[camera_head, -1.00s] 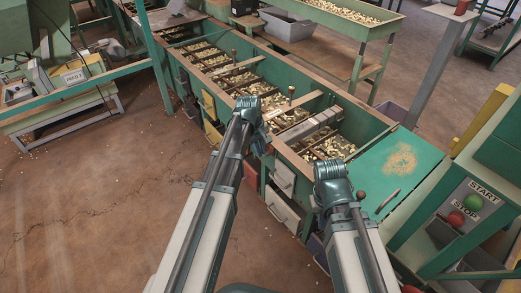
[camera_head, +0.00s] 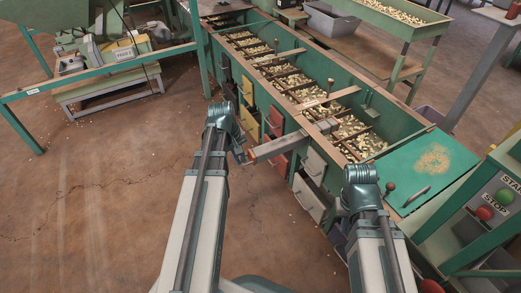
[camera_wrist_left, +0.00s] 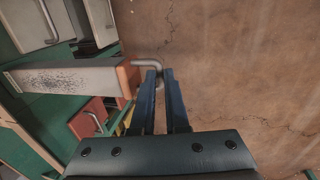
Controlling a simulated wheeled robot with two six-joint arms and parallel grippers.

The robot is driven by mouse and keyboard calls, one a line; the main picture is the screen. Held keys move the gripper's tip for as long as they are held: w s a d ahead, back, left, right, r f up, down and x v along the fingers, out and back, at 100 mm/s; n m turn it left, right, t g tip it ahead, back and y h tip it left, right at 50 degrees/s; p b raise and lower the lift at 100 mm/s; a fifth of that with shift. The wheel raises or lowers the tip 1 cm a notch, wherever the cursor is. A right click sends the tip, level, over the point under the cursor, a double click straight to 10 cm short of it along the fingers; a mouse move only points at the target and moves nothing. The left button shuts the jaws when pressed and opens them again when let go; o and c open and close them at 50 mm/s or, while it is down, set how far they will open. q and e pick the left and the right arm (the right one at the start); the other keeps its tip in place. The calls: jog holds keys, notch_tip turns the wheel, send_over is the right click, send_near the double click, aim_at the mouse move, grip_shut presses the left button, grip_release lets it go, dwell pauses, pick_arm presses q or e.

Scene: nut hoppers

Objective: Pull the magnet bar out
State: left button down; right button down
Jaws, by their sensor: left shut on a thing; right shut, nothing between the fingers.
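The magnet bar (camera_head: 281,146) is a long grey bar with an orange end plate and a bent metal handle. It sticks well out past the near side of the green hopper trough, with its far part still over the trough. In the left wrist view the bar (camera_wrist_left: 65,78) carries dark specks, and the handle (camera_wrist_left: 150,64) reaches to my fingertips. My left gripper (camera_head: 240,154) is shut on this handle; its blue fingers (camera_wrist_left: 161,74) show in the wrist view. My right gripper (camera_head: 341,208) is shut and empty beside the trough, partly hidden by its own wrist.
The trough holds nuts in several compartments (camera_head: 290,80), with coloured drawers (camera_head: 275,122) on its near side. A green lid plate (camera_head: 420,172) and START/STOP buttons (camera_head: 485,212) are at the right. Open floor (camera_head: 100,190) lies to the left.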

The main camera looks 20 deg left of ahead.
pick_arm(q)
jog(key=s+a, duration=0.3)
jog(key=s, duration=0.1)
jog(key=shift+s+a, duration=0.35)
jog(key=shift+s, duration=0.05)
jog(key=c, duration=1.2)
grip_release()
jog(key=shift+r, duration=0.15)
notch_tip(320, 180, up, 13)
jog(key=s+a+p, duration=0.1)
jog(key=s+p, duration=0.1)
jog(key=p, duration=1.1)
jog(key=shift+a+p, duration=0.3)
jog(key=shift+d, duration=0.1)
